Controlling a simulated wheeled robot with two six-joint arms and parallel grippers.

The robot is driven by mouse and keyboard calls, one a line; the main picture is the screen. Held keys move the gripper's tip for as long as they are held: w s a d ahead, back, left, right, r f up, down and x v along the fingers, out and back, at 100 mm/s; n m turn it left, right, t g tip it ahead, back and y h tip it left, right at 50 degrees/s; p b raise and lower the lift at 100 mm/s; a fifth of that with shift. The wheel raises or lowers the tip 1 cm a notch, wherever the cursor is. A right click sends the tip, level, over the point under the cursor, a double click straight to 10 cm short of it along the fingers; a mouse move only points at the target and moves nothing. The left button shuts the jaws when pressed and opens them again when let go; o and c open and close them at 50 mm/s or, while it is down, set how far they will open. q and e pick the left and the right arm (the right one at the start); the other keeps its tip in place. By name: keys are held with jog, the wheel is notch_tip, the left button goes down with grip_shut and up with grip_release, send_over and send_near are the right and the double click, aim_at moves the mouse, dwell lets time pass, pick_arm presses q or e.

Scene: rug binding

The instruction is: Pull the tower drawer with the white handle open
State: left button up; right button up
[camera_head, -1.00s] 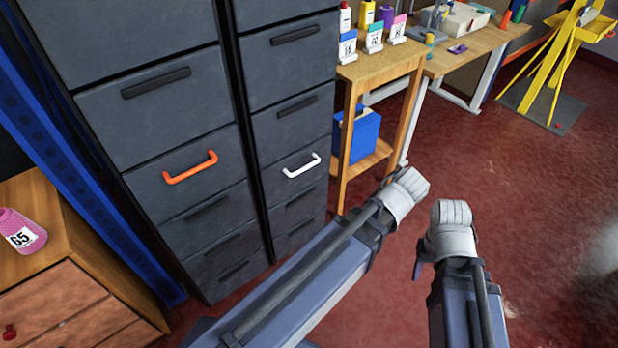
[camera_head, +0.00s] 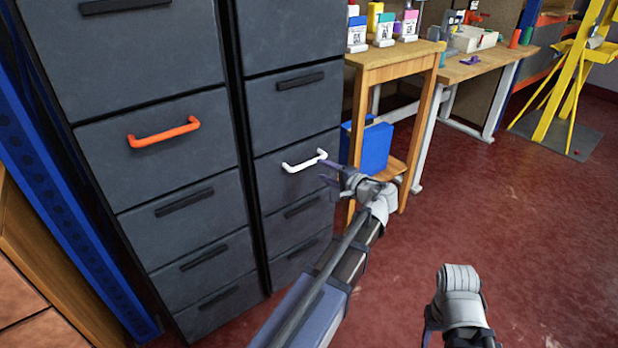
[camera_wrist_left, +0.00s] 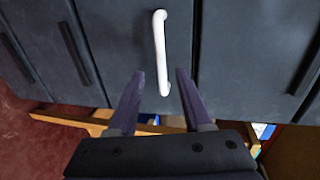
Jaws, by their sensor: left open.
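The white handle (camera_head: 304,161) is on a closed drawer (camera_head: 280,176) in the right-hand grey tower, below a drawer with a black handle. My left gripper (camera_head: 325,174) is open just to the right of the handle's right end in the head view. In the left wrist view the white handle (camera_wrist_left: 160,52) runs lengthwise ahead of the two open fingers (camera_wrist_left: 154,84), its near end close to the gap between the tips. No grip on it shows. My right gripper (camera_head: 458,295) is over the floor at lower right; its fingertips are hidden.
The left tower has a drawer with an orange handle (camera_head: 164,132). A wooden stand (camera_head: 395,56) with bottles on top and a blue bin (camera_head: 367,147) below stands close right of the towers. The red floor (camera_head: 520,220) at right is clear.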

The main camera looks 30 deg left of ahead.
aim_at(310, 164)
pick_arm(q)
jog(key=shift+w+a, duration=0.1)
jog(key=shift+b+x, duration=0.8)
jog(key=shift+x, duration=3.1)
jog(key=shift+r, duration=0.1)
grip_shut()
